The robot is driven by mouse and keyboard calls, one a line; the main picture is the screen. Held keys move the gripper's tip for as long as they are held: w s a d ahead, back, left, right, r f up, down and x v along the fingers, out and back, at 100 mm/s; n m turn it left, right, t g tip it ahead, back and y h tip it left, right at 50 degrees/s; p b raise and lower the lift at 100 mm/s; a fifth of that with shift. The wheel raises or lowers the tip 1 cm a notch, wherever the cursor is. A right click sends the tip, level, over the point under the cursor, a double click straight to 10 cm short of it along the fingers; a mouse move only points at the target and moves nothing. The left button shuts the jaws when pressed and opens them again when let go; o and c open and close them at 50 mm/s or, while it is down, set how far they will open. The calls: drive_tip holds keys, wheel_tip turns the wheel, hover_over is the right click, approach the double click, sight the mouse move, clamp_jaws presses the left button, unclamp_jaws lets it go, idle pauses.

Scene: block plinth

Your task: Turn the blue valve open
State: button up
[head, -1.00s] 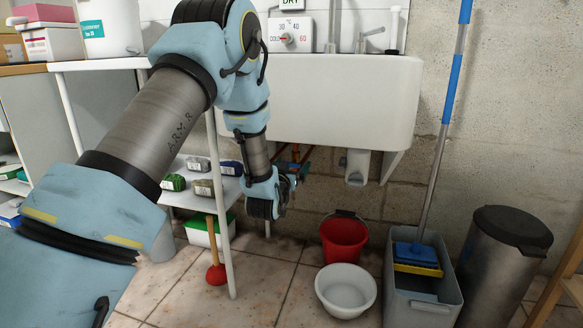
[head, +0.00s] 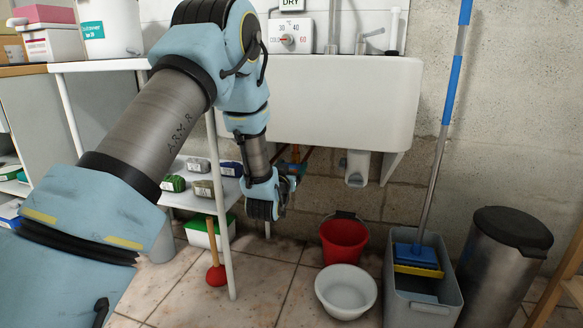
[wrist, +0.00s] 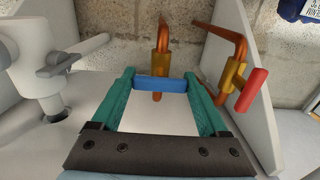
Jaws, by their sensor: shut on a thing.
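The blue valve handle (wrist: 160,85) shows in the wrist view as a short bar lying across the picture, crosswise to its copper pipe. It sits on a brass valve body (wrist: 160,64). My gripper (wrist: 161,80) has its two green fingers on either end of the blue handle, shut on it. In the head view my gripper (head: 290,182) is low under the sink, and the blue handle cannot be made out clearly there.
A red valve handle (wrist: 251,90) on a second copper pipe is close to the right finger. Grey drain fittings (wrist: 45,75) are at left. The sink (head: 335,100) hangs above; a shelf rack (head: 222,215) stands left of my gripper, with a red bucket (head: 343,240) at right.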

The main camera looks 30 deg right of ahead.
drive_tip(key=shift+n, duration=0.3)
drive_tip(key=n, duration=0.4)
drive_tip(key=shift+b, duration=0.4)
drive_tip(key=n, duration=0.4)
drive_tip(key=shift+n, duration=0.4)
drive_tip(key=n, duration=0.4)
drive_tip(key=shift+n, duration=2.2)
drive_tip(key=o, duration=1.2)
drive_tip(key=shift+o, duration=0.2)
